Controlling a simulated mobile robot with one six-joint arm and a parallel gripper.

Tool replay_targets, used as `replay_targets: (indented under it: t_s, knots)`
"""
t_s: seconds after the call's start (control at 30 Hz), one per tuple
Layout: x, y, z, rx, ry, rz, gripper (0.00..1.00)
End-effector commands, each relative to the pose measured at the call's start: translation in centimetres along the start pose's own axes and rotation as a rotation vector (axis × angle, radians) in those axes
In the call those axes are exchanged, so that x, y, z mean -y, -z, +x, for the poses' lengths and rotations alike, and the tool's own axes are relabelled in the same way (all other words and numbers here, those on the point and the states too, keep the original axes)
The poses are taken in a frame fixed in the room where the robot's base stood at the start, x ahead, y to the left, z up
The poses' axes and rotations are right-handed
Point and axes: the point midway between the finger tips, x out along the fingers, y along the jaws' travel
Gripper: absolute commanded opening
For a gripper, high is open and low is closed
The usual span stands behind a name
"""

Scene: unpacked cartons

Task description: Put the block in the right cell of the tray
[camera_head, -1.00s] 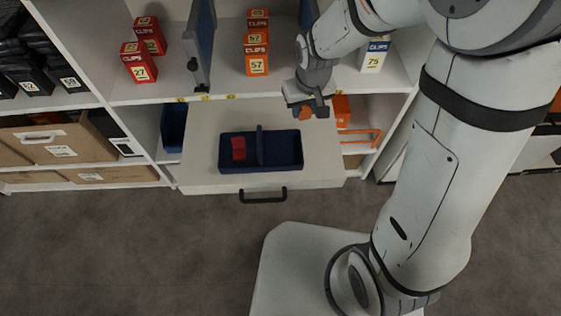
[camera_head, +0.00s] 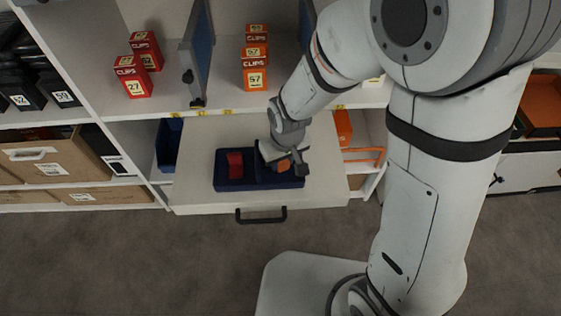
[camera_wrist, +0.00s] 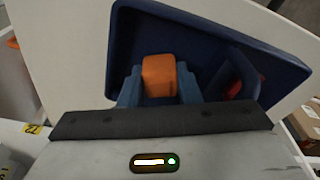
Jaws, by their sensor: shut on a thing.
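The blue tray (camera_head: 236,186) sits on the pulled-out white drawer, with a divider between its left and right cells. My gripper (camera_wrist: 160,92) is over the right cell, pointing down. It is shut on an orange block (camera_wrist: 159,72), one finger on each side. The block also shows in the head view (camera_head: 284,166), partly hidden by my gripper. I cannot tell whether it touches the cell floor. A red block (camera_head: 235,163) lies in the left cell; in the wrist view only a bit of it shows beyond the divider (camera_wrist: 243,72).
The white drawer (camera_head: 190,192) has a dark handle (camera_head: 261,215) and free room left of the tray. Red clip boxes (camera_head: 133,82) and orange clip boxes (camera_head: 255,75) stand on the shelf above, beside an upright blue panel (camera_head: 198,50).

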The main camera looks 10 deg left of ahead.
Motion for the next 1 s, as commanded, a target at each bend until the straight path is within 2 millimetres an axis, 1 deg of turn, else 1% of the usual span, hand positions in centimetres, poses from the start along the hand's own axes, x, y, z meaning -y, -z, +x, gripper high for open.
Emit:
replay_targets:
  t_s: [0.03, 0.27, 0.4, 0.43, 0.67, 0.9, 1.0]
  knots:
    - [0.01, -0.12, 0.59, 0.002, 0.000, 0.000, 0.09]
    - [0.03, -0.07, 0.56, -0.001, 0.000, -0.001, 0.09]
    - [0.04, -0.15, 1.05, 0.000, 0.000, -0.001, 0.09]
    - [0.04, -0.12, 0.88, 0.000, 0.000, -0.001, 0.33]
    - [0.06, -0.12, 0.84, 0.000, 0.000, -0.001, 0.51]
    - [0.07, -0.10, 0.77, -0.001, 0.000, -0.002, 0.52]
    - [0.08, -0.01, 0.24, -0.001, 0.000, -0.002, 0.52]
